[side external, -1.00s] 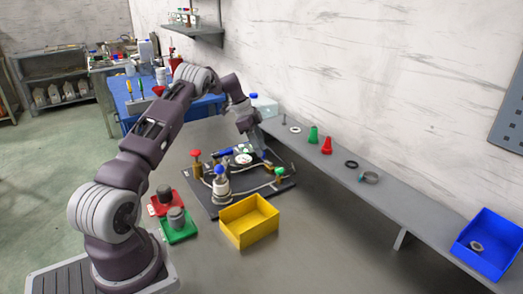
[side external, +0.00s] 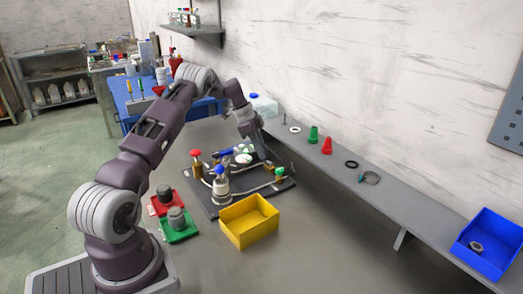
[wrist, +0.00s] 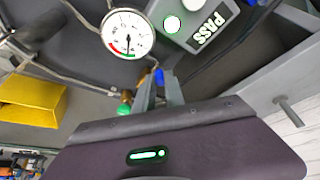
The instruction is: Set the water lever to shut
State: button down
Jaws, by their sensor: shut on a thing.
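My gripper (side external: 263,153) is low over the back right part of the dark rig board (side external: 203,205). In the wrist view its two fingers (wrist: 160,92) are close together, with a blue lever (wrist: 159,75) showing between their tips. The fingers are shut on this lever. Most of the lever is hidden by the fingers, so its exact angle cannot be told. A round dial gauge (wrist: 127,35) and a grey box reading PASS (wrist: 205,25), with a lit green lamp, are beyond the fingers. A green knob (wrist: 124,109) is just left of them.
A red-topped valve (side external: 196,154), a blue-topped fitting (side external: 220,182) and pipes stand on the board. A yellow bin (side external: 250,222) is in front. A wall shelf (side external: 385,198) with small parts runs behind. The table right of the bin is clear.

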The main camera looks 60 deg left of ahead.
aim_at(259, 176)
jog(key=n, duration=0.2)
jog(key=s+n+y, duration=0.1)
jog(key=s+d+n+t, duration=0.1)
jog(key=n, duration=0.1)
jog(key=shift+r+n+y, duration=0.1)
jog(key=shift+n+y, duration=0.2)
jog(key=shift+y, duration=0.1)
jog(key=n+y, duration=0.1)
jog(key=n, duration=0.1)
jog(key=s+d+n+y, duration=0.1)
jog(key=n, duration=0.1)
jog(key=shift+s+d, duration=0.15)
jog(key=n, duration=0.2)
jog(key=d+n+y, duration=0.1)
jog(key=shift+s+d+n, duration=0.2)
jog(key=shift+n, duration=0.2)
jog(key=shift+d+n+g+y, duration=0.2)
jog(key=shift+d+n+y, duration=0.15)
jog(key=shift+n, duration=0.6)
jog(key=shift+d+n+g+y, duration=0.2)
jog(key=shift+d+n+y, duration=0.15)
jog(key=shift+n, duration=0.6)
jog(key=shift+s, duration=0.1)
jog(key=c, duration=1.4)
grip_release()
jog(key=v, duration=0.7)
